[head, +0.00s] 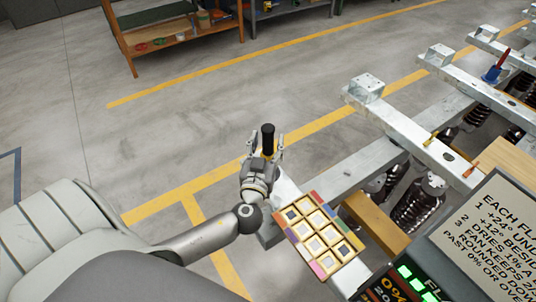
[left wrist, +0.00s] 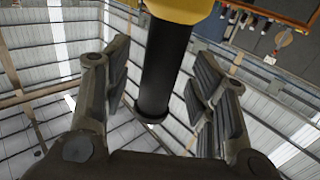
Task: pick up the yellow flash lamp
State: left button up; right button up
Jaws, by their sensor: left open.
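The yellow flash lamp (head: 267,138) shows in the head view as an upright black cylinder with a yellow part low between my fingers. In the left wrist view the black cylinder (left wrist: 164,70) runs down from a yellow part (left wrist: 182,8) at the top edge. My left gripper (head: 265,147) is open, with one finger on each side of the lamp. In the left wrist view gaps show between the black cylinder and both fingers (left wrist: 163,90). What the lamp rests on is hidden behind the gripper. My right gripper is not in view.
A tray with coloured edges and square pockets (head: 320,232) lies just right of my left gripper. Metal frame beams (head: 410,128) run across the right side. A sign panel (head: 495,240) stands at lower right. An orange shelf (head: 175,38) stands far back. The floor between is clear.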

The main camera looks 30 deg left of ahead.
pick_arm(q)
jog(key=shift+w+a, duration=0.25)
jog(key=shift+w, duration=0.45)
grip_shut()
jog(key=shift+w+r, duration=0.1)
jog(key=shift+r, duration=0.1)
